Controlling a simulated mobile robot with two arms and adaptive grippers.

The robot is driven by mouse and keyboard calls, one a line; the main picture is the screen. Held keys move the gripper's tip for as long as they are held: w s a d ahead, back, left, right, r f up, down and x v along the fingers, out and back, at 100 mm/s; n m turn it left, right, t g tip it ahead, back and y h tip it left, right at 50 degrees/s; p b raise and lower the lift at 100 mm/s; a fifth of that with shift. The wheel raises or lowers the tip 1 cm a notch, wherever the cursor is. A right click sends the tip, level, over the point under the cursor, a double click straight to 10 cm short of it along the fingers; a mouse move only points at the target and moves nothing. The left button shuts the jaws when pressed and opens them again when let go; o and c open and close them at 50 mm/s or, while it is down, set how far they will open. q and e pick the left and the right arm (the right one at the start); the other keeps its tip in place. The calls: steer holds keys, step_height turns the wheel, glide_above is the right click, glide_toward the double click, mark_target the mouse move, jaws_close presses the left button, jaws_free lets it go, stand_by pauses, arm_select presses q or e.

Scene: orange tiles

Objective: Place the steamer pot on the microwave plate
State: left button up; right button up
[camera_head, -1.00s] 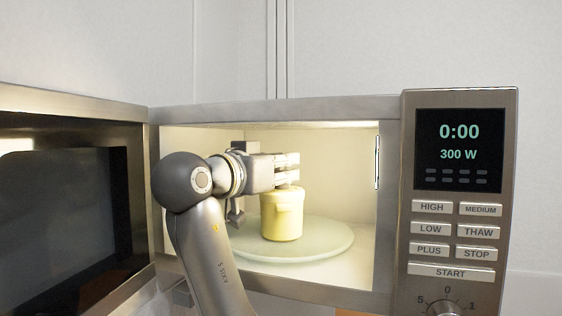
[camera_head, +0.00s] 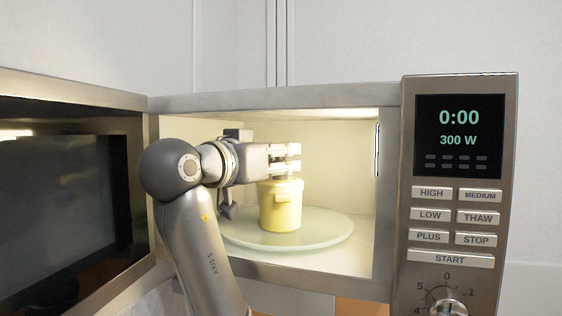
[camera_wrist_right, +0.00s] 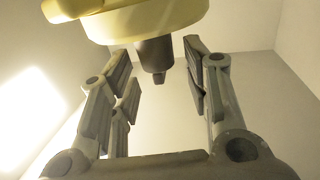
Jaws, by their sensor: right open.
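The yellow steamer pot (camera_head: 281,208) stands upright on the round glass microwave plate (camera_head: 328,232) inside the lit microwave. My right gripper (camera_head: 286,160) reaches in from the left just above the pot's lid. It is open, with its fingers apart. In the right wrist view the pot (camera_wrist_right: 150,18) shows at the top, with its dark lid knob (camera_wrist_right: 154,58) between the spread fingertips (camera_wrist_right: 158,62); the fingers seem clear of the knob. My left gripper is not in view.
The microwave door (camera_head: 70,200) stands open at the left. The control panel (camera_head: 452,200) is at the right and reads 0:00 and 300 W. The cavity's right wall is close to the plate, and the plate's right part is bare.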

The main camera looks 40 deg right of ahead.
steer(key=b+v, duration=0.4)
steer(key=v, duration=0.6)
steer(key=shift+a, duration=0.35)
